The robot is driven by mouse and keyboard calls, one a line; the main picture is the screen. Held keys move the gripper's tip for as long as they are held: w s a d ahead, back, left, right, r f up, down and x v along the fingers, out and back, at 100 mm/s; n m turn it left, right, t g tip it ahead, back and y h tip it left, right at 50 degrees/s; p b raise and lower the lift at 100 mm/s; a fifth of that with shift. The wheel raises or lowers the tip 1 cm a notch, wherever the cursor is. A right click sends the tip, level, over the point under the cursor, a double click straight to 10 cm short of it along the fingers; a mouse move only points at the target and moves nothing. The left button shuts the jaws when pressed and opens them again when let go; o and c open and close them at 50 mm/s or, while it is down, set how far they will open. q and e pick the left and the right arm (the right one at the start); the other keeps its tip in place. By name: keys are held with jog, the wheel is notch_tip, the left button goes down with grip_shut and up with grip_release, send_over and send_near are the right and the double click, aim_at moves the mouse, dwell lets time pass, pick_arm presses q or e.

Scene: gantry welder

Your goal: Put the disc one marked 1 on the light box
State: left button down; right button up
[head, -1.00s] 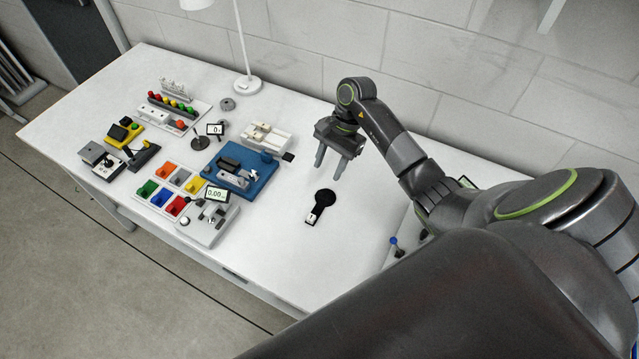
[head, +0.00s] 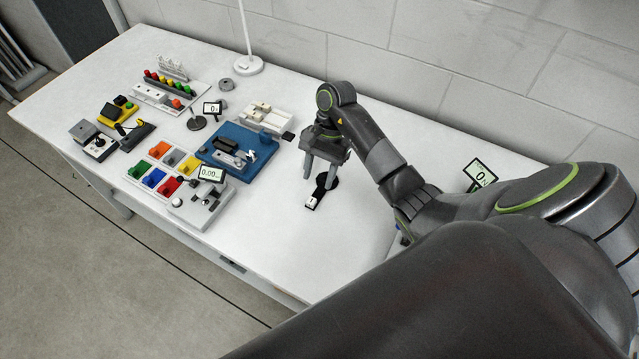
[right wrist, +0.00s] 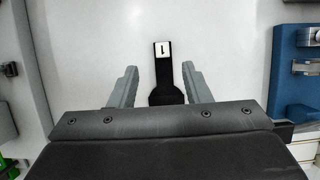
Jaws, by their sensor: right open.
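Disc one (head: 319,193) is a black disc with a narrow handle that ends in a white tag marked 1. It lies flat on the white table. My right gripper (head: 319,174) is open and empty over it. In the right wrist view the handle of disc one (right wrist: 163,72) shows between the two grey fingers of the right gripper (right wrist: 160,68), with a gap on both sides. The wide end is partly hidden by the gripper body. I cannot make out the light box for certain. My left gripper is out of view.
A blue fixture (head: 268,147) stands left of the disc, with a grey device with a display (head: 192,206) and coloured bins (head: 154,178) beyond. Another display (head: 481,174) reading 0 stands right, behind my arm. The table's front part near the disc is bare.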

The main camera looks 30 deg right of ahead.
aim_at(313, 198)
jog(key=shift+b+x, duration=0.35)
jog(key=shift+x, duration=0.5)
jog(key=b+x, duration=0.2)
jog(key=x, duration=0.1)
jog(key=b+x, duration=0.1)
jog(key=shift+w+d+f, duration=0.1)
jog(key=shift+w+f, duration=0.25)
jog(key=shift+f, duration=0.35)
jog(key=shift+s, duration=0.1)
jog(key=shift+c, duration=0.3)
grip_shut()
